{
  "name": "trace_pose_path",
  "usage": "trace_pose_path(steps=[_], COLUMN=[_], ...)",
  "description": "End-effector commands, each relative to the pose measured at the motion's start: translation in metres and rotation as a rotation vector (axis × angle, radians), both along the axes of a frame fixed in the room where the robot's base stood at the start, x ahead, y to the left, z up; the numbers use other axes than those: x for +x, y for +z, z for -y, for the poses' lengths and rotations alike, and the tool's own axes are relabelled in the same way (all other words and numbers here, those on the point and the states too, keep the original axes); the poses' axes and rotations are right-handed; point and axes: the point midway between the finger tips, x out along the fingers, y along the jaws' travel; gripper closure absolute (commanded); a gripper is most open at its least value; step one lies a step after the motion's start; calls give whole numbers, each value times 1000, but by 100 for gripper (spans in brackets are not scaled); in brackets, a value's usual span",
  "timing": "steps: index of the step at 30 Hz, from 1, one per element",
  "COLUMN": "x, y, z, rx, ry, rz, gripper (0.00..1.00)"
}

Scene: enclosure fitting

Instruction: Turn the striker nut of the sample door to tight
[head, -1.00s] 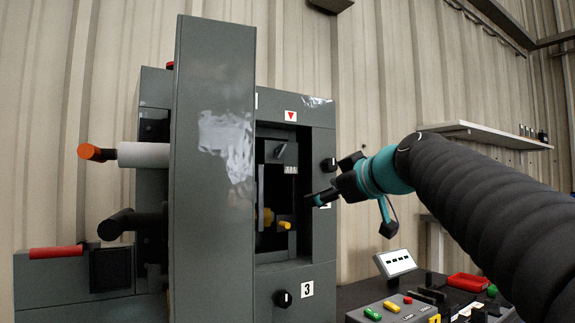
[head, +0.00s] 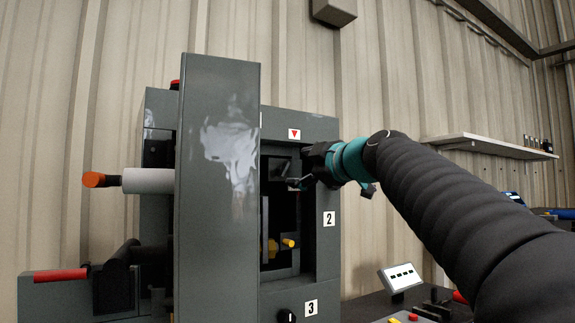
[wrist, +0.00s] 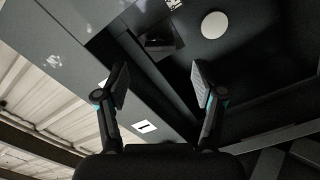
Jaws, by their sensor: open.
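The large grey door (head: 215,200) stands open at the front of the grey enclosure (head: 325,245). It hides the left part of the opening. My gripper (head: 298,183) is at the upper right of the opening, below the red triangle mark. In the wrist view my gripper (wrist: 160,82) has its two fingers wide apart with nothing between them. A dark block (wrist: 160,40) shows beyond the fingertips, close to a white round disc (wrist: 214,24). I cannot tell for sure which part is the striker nut.
A yellow-tipped part (head: 288,243) sits lower inside the opening. A black knob (head: 286,315) is by label 3. A small display (head: 399,277) stands on the bench at right.

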Motion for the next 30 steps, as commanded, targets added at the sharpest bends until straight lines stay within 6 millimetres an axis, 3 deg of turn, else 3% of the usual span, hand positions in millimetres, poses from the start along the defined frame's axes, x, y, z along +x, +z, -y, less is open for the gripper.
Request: trace_pose_path(steps=[6,12,24,26,30], x=[32,50,55,55,55], y=[2,1,0,0,0], z=[-22,-34,-37,-37,-37], rx=[0,0,0,0,0], ry=[1,0,-1,-1,-1], rz=[-1,0,0,0,0], gripper=[31,31,31,44,79])
